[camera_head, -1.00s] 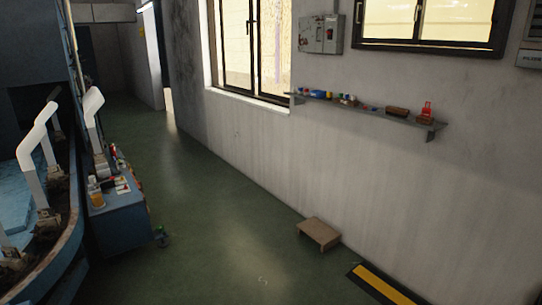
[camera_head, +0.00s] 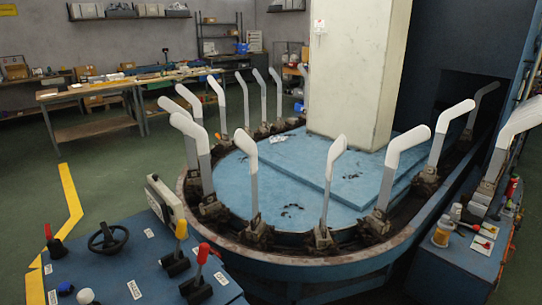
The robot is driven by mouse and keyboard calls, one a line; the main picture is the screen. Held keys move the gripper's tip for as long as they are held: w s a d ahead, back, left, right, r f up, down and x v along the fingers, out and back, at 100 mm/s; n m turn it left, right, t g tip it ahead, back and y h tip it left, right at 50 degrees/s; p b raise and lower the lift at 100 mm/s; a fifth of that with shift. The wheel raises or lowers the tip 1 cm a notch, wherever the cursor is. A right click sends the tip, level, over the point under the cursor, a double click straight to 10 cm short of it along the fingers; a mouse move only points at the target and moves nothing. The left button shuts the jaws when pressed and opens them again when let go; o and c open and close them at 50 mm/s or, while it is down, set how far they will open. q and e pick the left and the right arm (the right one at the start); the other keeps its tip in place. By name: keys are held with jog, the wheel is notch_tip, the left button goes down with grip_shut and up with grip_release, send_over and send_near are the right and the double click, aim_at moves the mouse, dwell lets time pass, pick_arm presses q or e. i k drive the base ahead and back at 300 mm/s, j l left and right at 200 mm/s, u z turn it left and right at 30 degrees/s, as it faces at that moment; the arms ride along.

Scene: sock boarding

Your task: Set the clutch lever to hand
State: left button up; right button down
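A blue control console (camera_head: 110,268) stands at the lower left in the head view. On it are a red-knobbed lever (camera_head: 204,258), a yellow-knobbed lever (camera_head: 180,236) and a shorter red-handled lever (camera_head: 52,240) at the left edge. A black handwheel (camera_head: 108,238) sits among them. Neither of my grippers is in view.
A boarding machine (camera_head: 270,240) with several white sock forms around a blue platform fills the middle. A blue bench (camera_head: 460,262) with bottles and cards stands at the right. Workbenches (camera_head: 90,97) line the back. Green floor (camera_head: 120,175) is clear at the left, with a yellow line.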

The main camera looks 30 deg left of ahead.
aim_at(181, 226)
jog(key=i+u, duration=0.25)
jog(key=u, duration=0.15)
jog(key=i+l+u, duration=0.1)
jog(key=u, duration=0.3)
jog(key=i+l+u, duration=0.15)
jog(key=i+u, duration=0.15)
jog(key=u, duration=0.15)
jog(key=i+l+u, duration=0.2)
jog(key=u, duration=0.2)
jog(key=i+l+u, duration=0.1)
jog(key=l+u, duration=0.3)
jog(key=j, duration=0.1)
